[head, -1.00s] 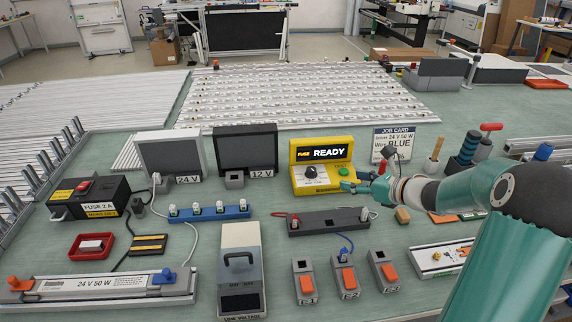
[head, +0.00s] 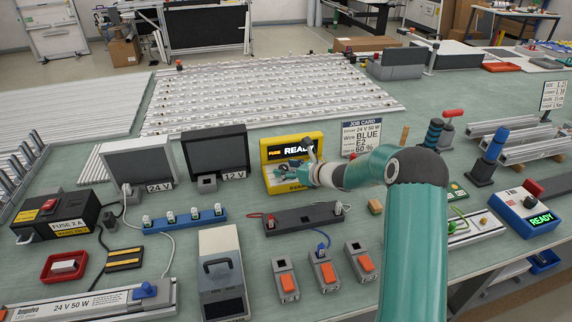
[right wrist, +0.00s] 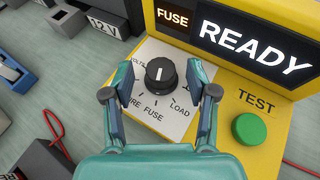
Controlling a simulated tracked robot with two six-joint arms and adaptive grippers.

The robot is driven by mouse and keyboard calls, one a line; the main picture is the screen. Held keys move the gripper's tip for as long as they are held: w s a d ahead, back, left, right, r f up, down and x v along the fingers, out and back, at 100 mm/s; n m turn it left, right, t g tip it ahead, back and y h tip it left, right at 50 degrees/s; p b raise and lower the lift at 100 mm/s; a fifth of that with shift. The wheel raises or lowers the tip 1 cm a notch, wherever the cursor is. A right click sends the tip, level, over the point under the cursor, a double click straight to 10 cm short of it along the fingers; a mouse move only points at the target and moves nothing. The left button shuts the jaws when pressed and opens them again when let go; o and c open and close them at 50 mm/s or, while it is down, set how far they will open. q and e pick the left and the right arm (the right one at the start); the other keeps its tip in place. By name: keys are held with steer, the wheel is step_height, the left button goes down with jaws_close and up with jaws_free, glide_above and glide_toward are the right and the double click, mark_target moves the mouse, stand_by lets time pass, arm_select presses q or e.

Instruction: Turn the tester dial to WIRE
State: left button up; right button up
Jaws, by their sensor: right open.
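The yellow tester (head: 271,150) stands at mid-table, its screen reading FUSE and READY. In the right wrist view its black dial (right wrist: 160,75) has a white pointer line. The plate (right wrist: 148,50) around it carries VOLT, FUSE and LOAD, and a partly hidden label ending in RE at lower left. My right gripper (right wrist: 163,88) is open, one finger on each side of the dial; whether they touch it I cannot tell. In the head view my right gripper (head: 291,171) covers the dial. My left gripper is not in view.
A green TEST button (right wrist: 250,132) sits right of the dial. The job card (head: 361,139) stands right of the tester. A dark connector block (head: 304,217) lies in front, and the 12 V monitor (head: 216,152) stands to the left.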

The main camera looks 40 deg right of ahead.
steer(key=shift+x, duration=0.9)
steer(key=c, duration=1)
steer(key=shift+d+r, duration=0.1)
steer(key=shift+d, duration=0.1)
jaws_close()
steer(key=m+h+b, duration=0.2)
steer(key=b, duration=0.7)
steer(key=m+g+h+b, duration=0.1)
steer(key=m+h+b, duration=0.1)
steer(key=b, duration=0.7)
steer(key=m+h+b, duration=0.2)
steer(key=h+b, duration=0.1)
steer(key=b, duration=0.7)
steer(key=shift+a+f+m+g, duration=0.25)
steer(key=shift+f+m+g, duration=0.05)
steer(key=shift+f, duration=0.1)
steer(key=shift+m+g+h+b, duration=0.5)
steer(key=shift+m+h+b, duration=0.2)
steer(key=shift+h+b, duration=0.25)
